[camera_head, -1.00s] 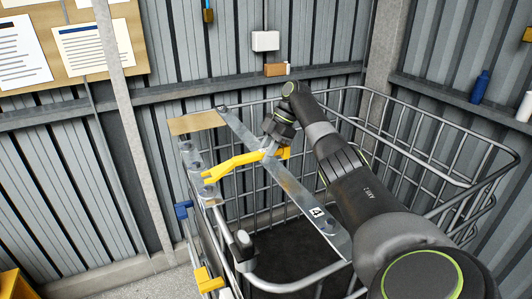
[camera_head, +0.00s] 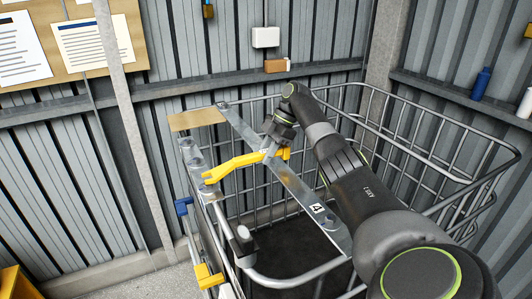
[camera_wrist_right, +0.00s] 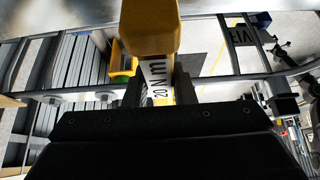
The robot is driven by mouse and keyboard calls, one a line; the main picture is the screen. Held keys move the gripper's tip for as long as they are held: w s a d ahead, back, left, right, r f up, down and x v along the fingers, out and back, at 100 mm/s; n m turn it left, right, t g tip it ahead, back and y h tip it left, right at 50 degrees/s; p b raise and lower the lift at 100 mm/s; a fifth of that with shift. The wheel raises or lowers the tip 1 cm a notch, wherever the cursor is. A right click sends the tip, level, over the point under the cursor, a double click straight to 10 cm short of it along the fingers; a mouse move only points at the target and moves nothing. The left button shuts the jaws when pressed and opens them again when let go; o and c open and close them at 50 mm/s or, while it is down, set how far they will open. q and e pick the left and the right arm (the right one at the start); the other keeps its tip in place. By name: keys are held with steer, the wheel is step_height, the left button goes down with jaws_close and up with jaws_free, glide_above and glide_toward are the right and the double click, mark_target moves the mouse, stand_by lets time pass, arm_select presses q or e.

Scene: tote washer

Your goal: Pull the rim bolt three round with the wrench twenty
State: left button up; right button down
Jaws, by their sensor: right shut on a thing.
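The yellow wrench (camera_head: 228,167) lies above the near-left part of the wire cart's rim. Its label reads "20 N m" in the right wrist view (camera_wrist_right: 157,75). My right gripper (camera_head: 272,148) is shut on the wrench's right-hand handle end; the two dark jaws (camera_wrist_right: 158,92) flank it in the wrist view. The wrench's left end reaches the metal rim plate (camera_head: 190,152), which carries several round bolt heads. Whether that end sits on a bolt cannot be told, and the number of the bolt there is not readable. My left gripper is not in view.
A metal strip (camera_head: 290,180) with a "4" label crosses the cart (camera_head: 450,181) under my right arm. A yellow clamp (camera_head: 207,278) and a blue clip (camera_head: 183,206) sit on the near-left side. Corrugated walls and a shelf with a blue bottle (camera_head: 480,84) stand behind.

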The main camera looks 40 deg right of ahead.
steer(key=shift+f, duration=0.65)
stand_by(0.5)
steer(key=shift+f, duration=0.5)
steer(key=shift+s+r+p, duration=0.15)
steer(key=shift+s+p, duration=0.1)
steer(key=shift+p, duration=0.2)
steer(key=shift+s+a+m+t+p, duration=0.25)
steer(key=shift+s+m+p, duration=0.15)
steer(key=shift+s, duration=0.2)
steer(key=shift+s+a+m+t+p, duration=0.2)
steer(key=shift+s+m+t+p, duration=0.05)
steer(key=shift+s+m, duration=0.3)
